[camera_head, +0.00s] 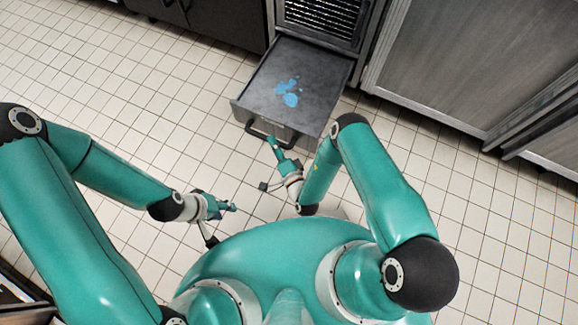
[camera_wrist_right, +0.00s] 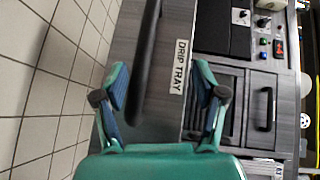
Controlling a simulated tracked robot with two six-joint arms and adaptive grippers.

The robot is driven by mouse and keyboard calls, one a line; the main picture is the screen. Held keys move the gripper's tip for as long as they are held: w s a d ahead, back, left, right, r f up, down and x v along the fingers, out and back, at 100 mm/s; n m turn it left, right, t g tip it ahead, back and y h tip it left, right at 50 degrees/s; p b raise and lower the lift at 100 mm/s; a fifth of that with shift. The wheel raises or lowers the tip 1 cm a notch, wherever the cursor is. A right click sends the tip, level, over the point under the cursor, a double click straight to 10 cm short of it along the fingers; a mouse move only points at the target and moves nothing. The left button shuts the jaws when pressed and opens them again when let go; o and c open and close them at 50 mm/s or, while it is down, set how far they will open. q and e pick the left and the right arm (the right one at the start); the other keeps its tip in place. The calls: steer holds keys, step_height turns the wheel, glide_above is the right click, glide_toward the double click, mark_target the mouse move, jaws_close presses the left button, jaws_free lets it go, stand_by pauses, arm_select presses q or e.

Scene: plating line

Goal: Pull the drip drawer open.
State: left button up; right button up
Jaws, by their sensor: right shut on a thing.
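The drip drawer (camera_head: 322,75) is a grey drawer pulled well out of its cabinet in the head view, with blue patches (camera_head: 290,97) on its floor. Its front bears a black bar handle (camera_head: 255,131), which also shows in the right wrist view (camera_wrist_right: 146,60) beside a "DRIP TRAY" label (camera_wrist_right: 179,66). My right gripper (camera_head: 272,142) is at the right part of the handle and shut on it; its fingers (camera_wrist_right: 164,92) stand on either side of the bar. My left gripper (camera_head: 233,207) hangs apart from the drawer over the floor; its finger opening is too small to judge.
A vent grille (camera_head: 320,20) is behind the drawer. Grey cabinets (camera_head: 460,60) stand to the right and a dark cabinet (camera_head: 220,25) to the left. The tiled floor (camera_head: 150,90) left of the drawer is clear. The right wrist view shows a control panel (camera_wrist_right: 265,25).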

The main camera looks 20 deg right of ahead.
steer(key=a+f+v, duration=0.1)
steer(key=f+v, duration=0.1)
steer(key=v, duration=1)
steer(key=shift+s+f, duration=0.35)
steer(key=shift+s, duration=0.15)
stand_by(0.3)
steer(key=shift+f, duration=0.1)
stand_by(0.4)
steer(key=shift+a, duration=0.1)
